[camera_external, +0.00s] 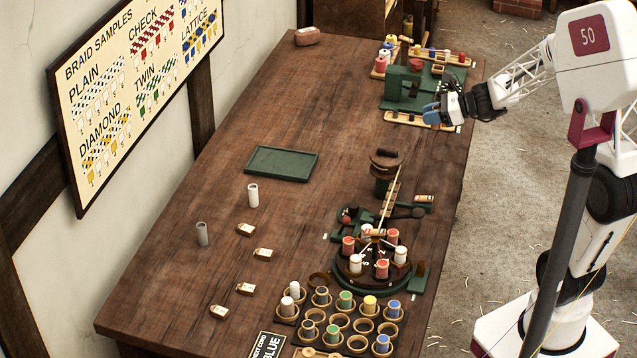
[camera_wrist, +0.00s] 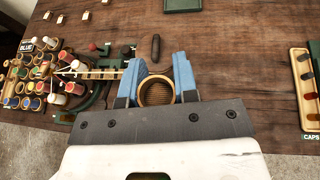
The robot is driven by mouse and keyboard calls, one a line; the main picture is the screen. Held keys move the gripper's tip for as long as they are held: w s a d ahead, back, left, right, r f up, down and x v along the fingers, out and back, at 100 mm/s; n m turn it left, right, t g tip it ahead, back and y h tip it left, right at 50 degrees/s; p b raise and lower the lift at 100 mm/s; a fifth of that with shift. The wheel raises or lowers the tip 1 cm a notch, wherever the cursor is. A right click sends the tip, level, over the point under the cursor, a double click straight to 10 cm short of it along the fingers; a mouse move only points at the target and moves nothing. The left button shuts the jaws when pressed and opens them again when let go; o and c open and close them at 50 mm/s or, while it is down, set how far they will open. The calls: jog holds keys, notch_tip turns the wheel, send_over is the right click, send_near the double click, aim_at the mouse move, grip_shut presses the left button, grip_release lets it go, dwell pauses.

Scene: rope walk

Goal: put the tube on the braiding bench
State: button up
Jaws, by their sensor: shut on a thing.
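My gripper (camera_external: 432,112) is over the right side of the table, near the green block machine. Its blue fingers (camera_wrist: 156,88) are shut on a round, tan-rimmed piece (camera_wrist: 157,104), seen end-on with a ridged inside. It looks like a tube; its length is hidden in the wrist view, and it is hard to make out in the external view. A round green stand with upright bobbins (camera_external: 372,284), which looks like the braiding bench, is nearer the front; it also shows at left in the wrist view (camera_wrist: 98,90). A white tube (camera_external: 253,195) and a grey tube (camera_external: 202,234) stand upright at left.
The green block machine (camera_external: 404,88) and a caps tray (camera_external: 418,121) are at the far right; the tray also shows in the wrist view (camera_wrist: 303,85). A green tray (camera_external: 282,163) lies mid-table. Bobbin cups (camera_external: 340,320) fill the front.

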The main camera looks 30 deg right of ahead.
jog(key=s+d+m+t+h, duration=0.1)
jog(key=s+d, duration=0.3)
jog(key=d, duration=0.5)
jog(key=shift+m+t, duration=0.3)
jog(key=f, duration=1.8)
jog(key=shift+s+d+f, duration=0.25)
jog(key=shift+d, duration=0.1)
jog(key=shift+w, duration=0.1)
jog(key=w, duration=0.5)
jog(key=w+f, duration=0.1)
jog(key=w, duration=0.9)
jog(key=shift+w+d+f, duration=0.25)
jog(key=shift+w+d, duration=0.1)
jog(key=shift+w, duration=0.05)
jog(key=shift+f, duration=1.75)
jog(key=shift+f, duration=0.1)
